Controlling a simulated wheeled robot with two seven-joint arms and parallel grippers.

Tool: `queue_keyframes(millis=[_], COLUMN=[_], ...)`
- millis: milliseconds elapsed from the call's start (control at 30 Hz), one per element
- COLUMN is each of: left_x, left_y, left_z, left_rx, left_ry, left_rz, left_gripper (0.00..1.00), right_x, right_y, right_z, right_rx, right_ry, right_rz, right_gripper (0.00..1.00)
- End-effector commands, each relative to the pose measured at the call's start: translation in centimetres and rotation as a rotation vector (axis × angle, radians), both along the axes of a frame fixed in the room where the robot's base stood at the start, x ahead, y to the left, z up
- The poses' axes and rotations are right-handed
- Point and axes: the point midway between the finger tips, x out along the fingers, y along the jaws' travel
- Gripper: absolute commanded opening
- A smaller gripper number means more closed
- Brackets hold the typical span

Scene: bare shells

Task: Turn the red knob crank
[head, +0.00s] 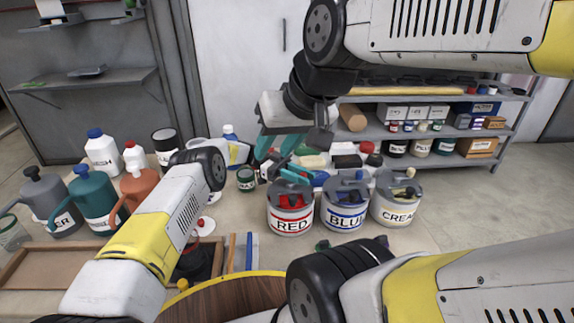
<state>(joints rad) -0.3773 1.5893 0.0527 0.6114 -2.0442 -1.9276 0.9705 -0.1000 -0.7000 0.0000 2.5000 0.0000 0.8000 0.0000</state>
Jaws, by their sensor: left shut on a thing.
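The can labelled RED (291,222) stands on the table with a grey, partly open lid and red showing inside. My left gripper (297,178) is at the top of this can with its teal fingers shut on the red knob crank. The knob is mostly hidden by the fingers, so its exact angle cannot be told. My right gripper (272,158) hangs above the table, left of the can. Its teal fingers are apart, and I see nothing held between them.
The BLUE can (343,217) and the CREAM can (397,209) stand close on the right. A small green jar (246,180) stands to the left. Several jugs fill the far left, beside a wooden tray (50,266). Shelves with boxes and tins stand behind.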

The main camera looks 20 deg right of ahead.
Motion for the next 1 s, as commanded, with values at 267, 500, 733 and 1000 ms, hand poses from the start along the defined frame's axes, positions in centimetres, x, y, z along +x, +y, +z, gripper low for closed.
queue_keyframes(millis=[267,500,733,1000], left_x=[0.0,0.0,0.0,0.0], left_y=[0.0,0.0,0.0,0.1], left_z=[0.0,0.0,0.2,4.0], left_rx=[-0.001,-0.001,-0.001,0.0], left_ry=[0.001,0.001,0.001,-0.001], left_rz=[-0.001,0.0,0.0,0.0], left_gripper=[0.0,0.44,0.44,0.44], right_x=[0.0,0.0,0.0,0.0], right_y=[0.0,0.0,0.0,0.0], right_z=[0.0,0.0,0.0,0.0], right_rx=[0.0,0.0,0.0,0.0], right_ry=[0.0,0.0,0.0,0.0], right_rz=[0.0,0.0,0.0,0.0], right_gripper=[0.36,0.36,0.36,0.36])
